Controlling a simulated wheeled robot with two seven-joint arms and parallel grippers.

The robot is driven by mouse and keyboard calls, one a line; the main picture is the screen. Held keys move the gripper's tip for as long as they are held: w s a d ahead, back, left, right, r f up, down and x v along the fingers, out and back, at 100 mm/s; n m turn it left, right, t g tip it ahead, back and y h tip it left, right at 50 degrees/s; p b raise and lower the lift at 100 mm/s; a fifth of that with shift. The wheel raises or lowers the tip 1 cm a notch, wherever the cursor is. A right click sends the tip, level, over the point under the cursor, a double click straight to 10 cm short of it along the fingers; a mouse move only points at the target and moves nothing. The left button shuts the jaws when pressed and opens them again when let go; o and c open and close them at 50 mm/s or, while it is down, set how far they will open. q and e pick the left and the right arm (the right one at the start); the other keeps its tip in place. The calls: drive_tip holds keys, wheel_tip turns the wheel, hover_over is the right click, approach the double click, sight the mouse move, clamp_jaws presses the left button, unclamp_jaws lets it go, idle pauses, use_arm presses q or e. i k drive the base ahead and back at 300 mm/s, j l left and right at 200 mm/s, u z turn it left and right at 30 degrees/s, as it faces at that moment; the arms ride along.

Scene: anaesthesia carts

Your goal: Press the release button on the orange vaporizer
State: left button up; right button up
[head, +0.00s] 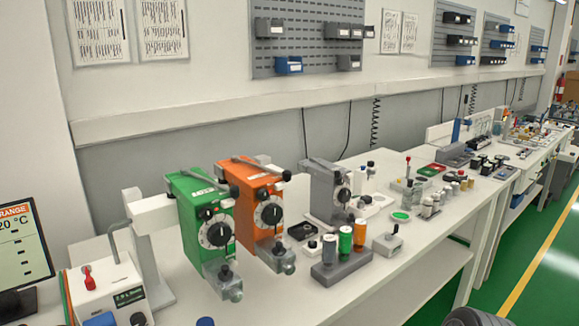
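The orange vaporizer (254,202) stands upright on the white bench, mounted between the green vaporizer (204,222) on its left and the grey one (327,192) farther right. Its front carries a round black-and-white dial (269,214) and a clear, glassy part at the bottom with a black knob. A grey lever lies across its top, with a dark knob at its right end. I cannot tell for certain which part is the release button. Neither of my grippers is in the head view.
In front of the grey vaporizer, a grey block (338,274) holds several colored bottles. A white box with a red switch (104,292) and a screen (22,248) stand at the left. The bench's front edge between the green vaporizer and the bottle block is clear.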

sight(280, 186)
drive_tip(key=i+l+u, duration=0.15)
drive_tip(key=i+l, duration=0.3)
drive_tip(key=k+l+u, duration=0.2)
drive_tip(key=l, duration=0.5)
drive_tip(key=i, duration=0.15)
